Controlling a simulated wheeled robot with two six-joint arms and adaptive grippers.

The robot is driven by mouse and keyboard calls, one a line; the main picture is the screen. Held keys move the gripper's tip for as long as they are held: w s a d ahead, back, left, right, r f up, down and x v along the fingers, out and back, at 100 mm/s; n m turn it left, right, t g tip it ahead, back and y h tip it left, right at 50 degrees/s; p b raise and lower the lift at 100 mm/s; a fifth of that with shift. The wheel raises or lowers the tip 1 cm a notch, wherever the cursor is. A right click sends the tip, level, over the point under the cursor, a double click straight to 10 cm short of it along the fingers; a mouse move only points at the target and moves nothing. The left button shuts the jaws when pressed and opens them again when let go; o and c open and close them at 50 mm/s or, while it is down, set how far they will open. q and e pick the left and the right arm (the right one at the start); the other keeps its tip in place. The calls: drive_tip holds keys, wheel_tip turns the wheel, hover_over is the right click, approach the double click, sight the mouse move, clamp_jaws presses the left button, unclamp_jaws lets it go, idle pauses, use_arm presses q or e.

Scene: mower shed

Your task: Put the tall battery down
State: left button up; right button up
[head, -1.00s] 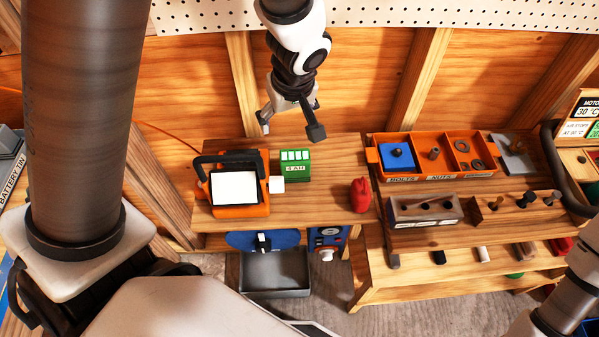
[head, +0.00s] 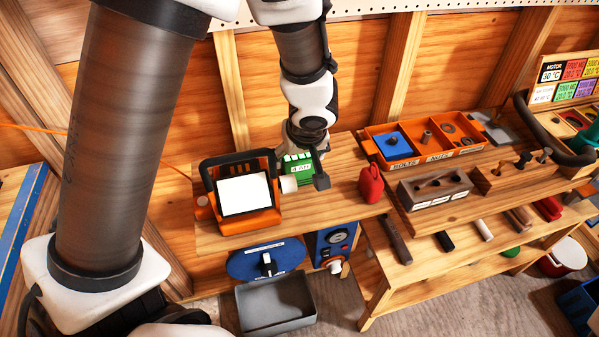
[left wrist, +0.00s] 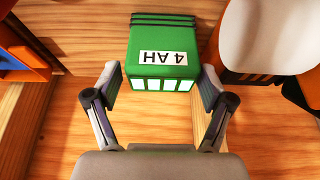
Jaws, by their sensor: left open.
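The green battery (head: 298,168), labelled 4 AH, stands on the wooden bench behind and right of the orange device with a white screen. My left gripper (head: 304,172) is down at the battery, partly covering it in the head view. In the left wrist view the open fingers (left wrist: 160,84) lie one on each side of the battery (left wrist: 162,50), near its end with the white bars. A small gap shows at the left finger; whether the right finger touches cannot be told. My right gripper is out of view.
The orange device (head: 246,219) stands close to the battery. A grey bin (head: 277,305) sits below. Bare bench (head: 345,205) lies before the can.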

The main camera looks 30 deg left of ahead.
use_arm(q)
drive_tip(key=b+x, duration=0.1)
drive_tip(key=x, duration=0.2)
drive_tip(key=shift+s, duration=0.15)
drive_tip(key=shift+f, duration=0.1)
drive_tip(key=c, duration=1.4)
wheel_tip(320, 180, up, 10)
drive_tip(key=p, duration=0.4)
drive_tip(key=shift+a, duration=0.1)
